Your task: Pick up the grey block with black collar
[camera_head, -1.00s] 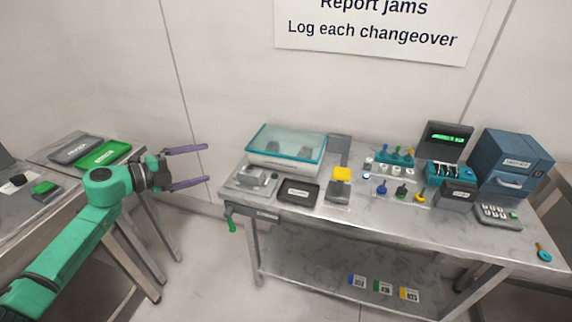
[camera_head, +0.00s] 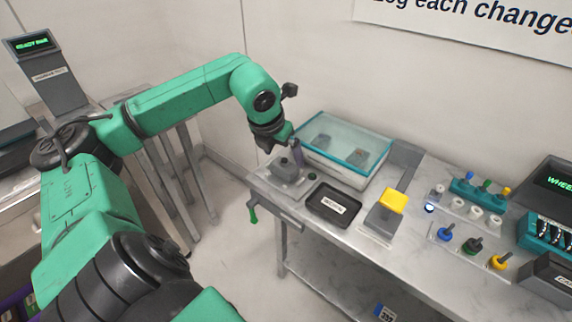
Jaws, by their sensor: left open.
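A small grey block (camera_head: 284,169) with a dark part on top sits on a grey plate at the left end of the metal table; it is small, so I cannot make out a collar clearly. My left gripper (camera_head: 296,152) points down just above and beside this block, at the front left of the clear box. One purple finger shows; the other is hidden behind the wrist. It is open, and I see nothing held. My right gripper is not in view.
A clear box with a teal rim (camera_head: 341,170) holds grey shapes, close to my left gripper. A black tray (camera_head: 333,204), a yellow-topped block (camera_head: 392,201) and several coloured knobs stand further right. A green handle (camera_head: 254,213) hangs at the table's left end.

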